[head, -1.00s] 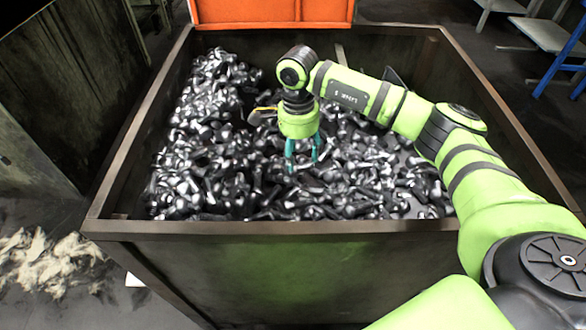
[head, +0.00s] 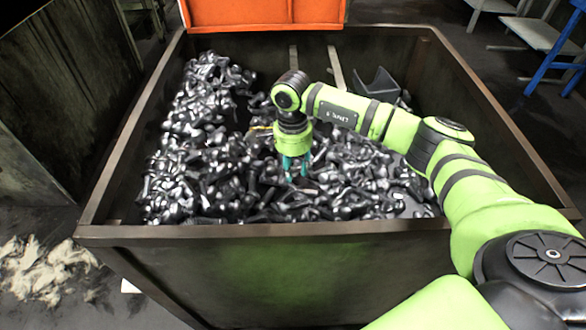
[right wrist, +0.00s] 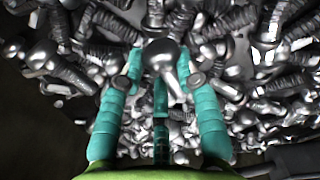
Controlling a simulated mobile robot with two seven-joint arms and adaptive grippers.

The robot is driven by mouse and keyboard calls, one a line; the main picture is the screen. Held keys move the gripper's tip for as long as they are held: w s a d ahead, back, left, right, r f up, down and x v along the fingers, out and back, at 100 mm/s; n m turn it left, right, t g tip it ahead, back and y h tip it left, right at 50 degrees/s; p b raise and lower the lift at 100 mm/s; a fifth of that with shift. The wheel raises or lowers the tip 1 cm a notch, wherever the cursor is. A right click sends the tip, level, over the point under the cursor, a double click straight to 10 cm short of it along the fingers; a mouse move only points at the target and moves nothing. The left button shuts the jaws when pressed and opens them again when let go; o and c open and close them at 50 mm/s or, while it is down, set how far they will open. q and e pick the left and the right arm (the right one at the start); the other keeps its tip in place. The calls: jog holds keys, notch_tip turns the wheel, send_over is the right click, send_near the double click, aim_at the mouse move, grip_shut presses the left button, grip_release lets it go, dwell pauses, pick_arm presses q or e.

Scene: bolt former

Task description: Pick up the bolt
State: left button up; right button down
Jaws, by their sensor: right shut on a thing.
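Many dark metal bolts (head: 215,175) lie in a loose heap in a large bin. My right gripper (head: 295,176), with teal fingers, points down into the heap near its middle. In the right wrist view the gripper (right wrist: 163,68) is shut on a bolt (right wrist: 166,59). Its round, shiny head shows between the fingertips, and its shank slants down to the right. Other bolts crowd around the fingers, so I cannot tell whether the held bolt is clear of them. My left gripper is not in view.
The dark bin (head: 250,231) has high walls around the heap, and my right arm reaches over its right side. An orange container (head: 265,14) stands behind it. Bare bin floor shows at the back right. Pale debris (head: 40,270) lies on the floor at left.

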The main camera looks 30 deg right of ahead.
jog(key=shift+r, duration=0.5)
jog(key=r, duration=0.2)
jog(key=a+r, duration=0.1)
jog(key=shift+s+r, duration=0.15)
jog(key=shift+r, duration=0.25)
jog(key=s+a+r, duration=0.3)
jog(key=a+r, duration=0.3)
jog(key=a, duration=0.4)
jog(key=shift+p, duration=0.45)
jog(key=shift+a+r, duration=0.1)
